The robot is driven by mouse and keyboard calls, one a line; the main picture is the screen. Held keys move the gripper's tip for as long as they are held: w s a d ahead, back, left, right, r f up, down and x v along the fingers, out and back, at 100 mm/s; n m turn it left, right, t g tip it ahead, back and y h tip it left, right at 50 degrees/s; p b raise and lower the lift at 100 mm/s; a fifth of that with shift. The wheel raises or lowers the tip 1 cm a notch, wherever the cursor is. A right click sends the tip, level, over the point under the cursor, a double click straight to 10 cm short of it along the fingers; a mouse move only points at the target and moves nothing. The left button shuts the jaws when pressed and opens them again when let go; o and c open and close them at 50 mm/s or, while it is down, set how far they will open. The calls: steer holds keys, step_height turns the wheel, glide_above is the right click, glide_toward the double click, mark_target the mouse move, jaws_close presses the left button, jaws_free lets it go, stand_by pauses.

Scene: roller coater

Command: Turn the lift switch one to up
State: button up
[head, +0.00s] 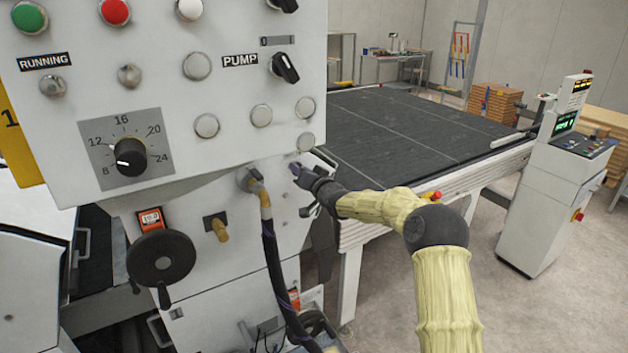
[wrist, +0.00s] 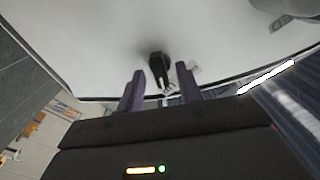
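A black rotary switch (wrist: 158,66) with a pale pointer mark stands on a white panel in the wrist view. It is probably lift switch one, but the small labels beside it are not legible. My gripper (head: 297,169) is at the lower white machine panel in the head view, at the end of my yellow-sleeved arm. In the wrist view its two purple fingers are apart, one on each side of the switch's lower part, with gaps visible. I cannot tell how deep they reach around it. In the head view the switch is hidden by my gripper.
The upper control panel (head: 215,95) overhangs just above and left of my gripper. A hose (head: 268,230) hangs left of it, near a black handwheel (head: 160,257). A dark conveyor table (head: 400,130) stands behind, with a control console (head: 555,170) at right.

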steer(key=b+v, duration=0.6)
steer(key=v, duration=1.1)
steer(key=shift+b, duration=0.35)
steer(key=shift+d, duration=0.1)
steer(key=s+d+f+g+h, duration=0.5)
steer(key=s+d+f+h, duration=0.2)
steer(key=s+f, duration=0.5)
steer(key=s+d+f+g+h, duration=0.1)
steer(key=s+d+f+g, duration=0.2)
steer(key=s, duration=0.8)
steer(key=s+d+f+g+h, duration=0.2)
steer(key=s+d+f+g, duration=0.1)
steer(key=s, duration=0.8)
steer(key=shift+d+f+m+g, duration=0.3)
steer(key=shift+d+g, duration=0.25)
steer(key=shift+g, duration=0.15)
steer(key=shift+d, duration=0.1)
